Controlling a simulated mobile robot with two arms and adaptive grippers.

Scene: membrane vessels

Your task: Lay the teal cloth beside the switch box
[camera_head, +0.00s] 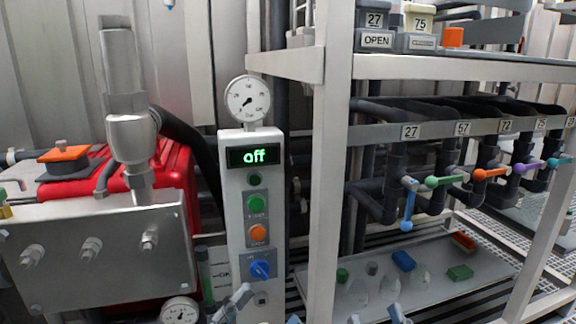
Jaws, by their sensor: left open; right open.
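The switch box (235,205) is a tall white panel left of the rack, with a display reading "off", a green button, an orange button and a blue knob. A small flat green piece (460,272) lies on the grey shelf board at lower right; I cannot tell whether it is the teal cloth, and no other cloth shows clearly. My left gripper (266,309) is at the bottom edge just below the switch box, open, mostly cut off. My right gripper (375,317) is at the bottom edge below the shelf board, open, only its fingertips showing. Neither visibly holds anything.
The rack's white post (323,170) stands between the switch box and the valves. The shelf board (440,296) carries a blue piece (403,260), a red piece (463,241) and small round items. A blue valve handle (409,208) hangs above it. A metal-fronted red unit (100,250) stands left.

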